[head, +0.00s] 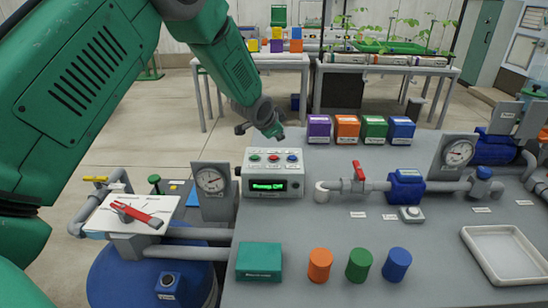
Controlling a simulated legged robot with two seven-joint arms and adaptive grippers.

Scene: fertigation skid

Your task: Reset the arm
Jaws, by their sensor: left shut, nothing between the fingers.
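My green left arm comes in from the left and fills much of the upper left. My left gripper (264,120) hangs above and behind the control box (270,175), near the bench's back edge. It is small and dark, its fingers are shut, and it holds nothing. The control box has green, red and blue buttons on top and a dark display with green text. The gripper looks apart from the box, though the exact gap is hard to judge. My right gripper is not in view.
Gauges (211,182) and a red-handled valve (360,172) stand on the bench (330,215). Orange (320,265), green (359,265) and blue (397,264) cylinders stand in front. Several coloured boxes (346,129) line the back. A white tray (478,236) lies at right.

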